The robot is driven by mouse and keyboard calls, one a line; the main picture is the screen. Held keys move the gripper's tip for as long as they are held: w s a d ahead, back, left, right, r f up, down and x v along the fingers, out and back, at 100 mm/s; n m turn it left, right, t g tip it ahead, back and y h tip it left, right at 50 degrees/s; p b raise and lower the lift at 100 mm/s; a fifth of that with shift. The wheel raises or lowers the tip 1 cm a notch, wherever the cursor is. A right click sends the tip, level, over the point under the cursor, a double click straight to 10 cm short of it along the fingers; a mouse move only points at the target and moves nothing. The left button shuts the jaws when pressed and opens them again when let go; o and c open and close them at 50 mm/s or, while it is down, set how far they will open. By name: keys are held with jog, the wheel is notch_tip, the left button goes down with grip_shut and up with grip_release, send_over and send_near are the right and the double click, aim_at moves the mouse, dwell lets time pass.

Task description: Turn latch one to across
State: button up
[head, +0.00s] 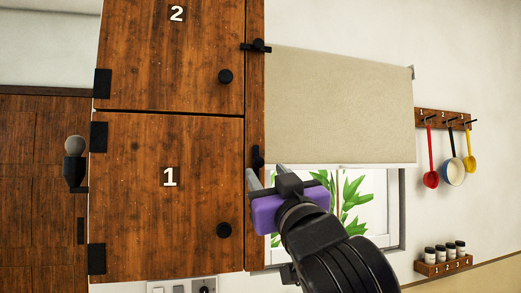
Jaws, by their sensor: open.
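The lower wooden cabinet door (150,215) carries a white number 1 and is shut. Latch one (257,157) is a small black piece on the wooden strip at that door's right edge. It looks upright, but its lower part is hidden by my gripper. My gripper (266,174) is open and empty, with its fingertips just below and beside latch one. I cannot tell whether they touch it. Latch two (257,46) is black and lies across the edge of the upper door (165,55), which is marked 2.
Round black knobs sit on the lower door (224,230) and upper door (225,76). A beige blind (340,105) hangs over a window with a plant (352,198). Utensils hang on a rack (441,119) at the right, above a spice shelf (443,267).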

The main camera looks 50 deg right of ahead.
aim_at(259, 164)
jog(key=shift+p+x, duration=0.3)
jog(key=shift+x, duration=2.25)
grip_shut()
